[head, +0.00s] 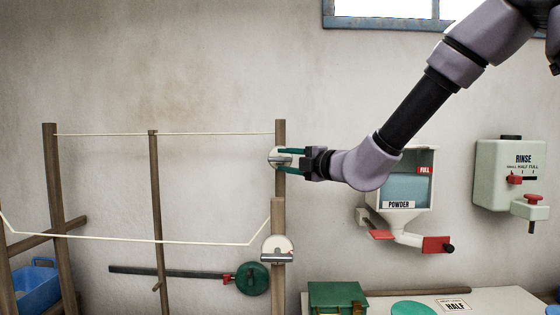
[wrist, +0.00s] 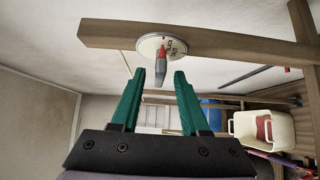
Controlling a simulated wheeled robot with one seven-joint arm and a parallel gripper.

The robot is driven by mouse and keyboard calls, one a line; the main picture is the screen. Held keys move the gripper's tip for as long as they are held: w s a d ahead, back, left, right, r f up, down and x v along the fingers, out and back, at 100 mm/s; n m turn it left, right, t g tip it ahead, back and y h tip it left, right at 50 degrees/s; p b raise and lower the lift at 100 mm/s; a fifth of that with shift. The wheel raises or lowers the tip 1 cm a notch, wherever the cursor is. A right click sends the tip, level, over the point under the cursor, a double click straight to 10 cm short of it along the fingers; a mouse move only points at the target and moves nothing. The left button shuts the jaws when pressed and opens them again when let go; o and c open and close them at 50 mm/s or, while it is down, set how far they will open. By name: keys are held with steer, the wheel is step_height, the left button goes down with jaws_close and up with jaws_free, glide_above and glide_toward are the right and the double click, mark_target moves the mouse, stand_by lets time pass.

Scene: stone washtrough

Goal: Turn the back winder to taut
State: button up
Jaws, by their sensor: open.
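The back winder is a pale round dial (head: 274,153) on the farther wooden post (head: 280,128). The wrist view shows its dial face (wrist: 147,44), with small lettering and a grey, red-marked handle (wrist: 161,70) sticking out. My gripper (head: 284,161) is at this winder with its green fingers spread. In the wrist view my open gripper (wrist: 159,78) has the handle between or just beyond its fingertips; contact cannot be told. The upper line (head: 165,134) runs nearly straight to the farther post. A second winder (head: 277,243) sits on the nearer post, where the lower line (head: 150,240) sags.
A powder dispenser (head: 408,187) and a rinse dispenser (head: 500,185) hang on the wall at right. A green box (head: 337,296) stands below. A dark bar with a green disc (head: 253,279) is low on the wall. A cream bin (wrist: 245,126) shows in the wrist view.

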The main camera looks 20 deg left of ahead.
steer(key=shift+x, duration=1.3)
jaws_close()
